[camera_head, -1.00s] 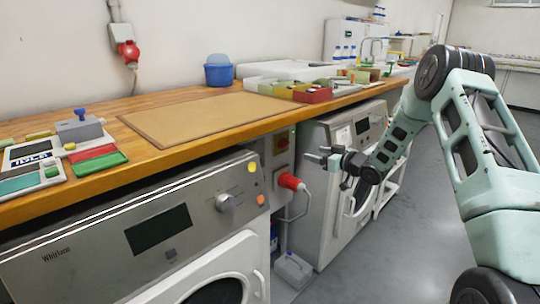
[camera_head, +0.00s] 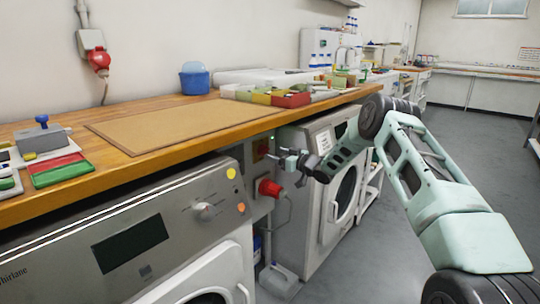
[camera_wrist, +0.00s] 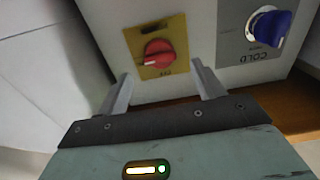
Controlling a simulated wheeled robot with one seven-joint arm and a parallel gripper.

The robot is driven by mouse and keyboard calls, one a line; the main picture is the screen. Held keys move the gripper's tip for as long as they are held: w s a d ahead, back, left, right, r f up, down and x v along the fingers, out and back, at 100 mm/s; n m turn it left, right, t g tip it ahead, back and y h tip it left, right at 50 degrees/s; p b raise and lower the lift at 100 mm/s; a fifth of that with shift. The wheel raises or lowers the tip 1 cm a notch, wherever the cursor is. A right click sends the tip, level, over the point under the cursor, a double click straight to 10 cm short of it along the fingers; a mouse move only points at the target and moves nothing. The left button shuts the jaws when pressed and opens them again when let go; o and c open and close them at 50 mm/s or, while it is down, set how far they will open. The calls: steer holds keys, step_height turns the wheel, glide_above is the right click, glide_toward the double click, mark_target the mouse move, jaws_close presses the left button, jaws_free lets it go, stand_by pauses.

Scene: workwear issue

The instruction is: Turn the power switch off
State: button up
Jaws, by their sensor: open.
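The power switch is a red rotary knob (camera_wrist: 158,52) on a yellow plate, seen close in the wrist view. A white mark on the knob points to the left, and small lettering on the plate is too blurred to read surely. In the head view the switch (camera_head: 260,149) is on a grey box under the counter, partly in shade. My gripper (camera_wrist: 162,82) is open and empty, its two fingers pointing at the plate with the knob between and beyond them. In the head view my gripper (camera_head: 284,157) is just right of the switch, apart from it.
A blue knob (camera_wrist: 272,27) marked COLD sits right of the switch in the wrist view. A red plug (camera_head: 269,188) juts out below the switch. Washing machines (camera_head: 130,245) flank the box, and the wooden counter (camera_head: 200,140) overhangs it.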

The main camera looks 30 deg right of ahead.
mark_target(267, 151)
steer(key=shift+x, duration=2)
steer(key=c, duration=1)
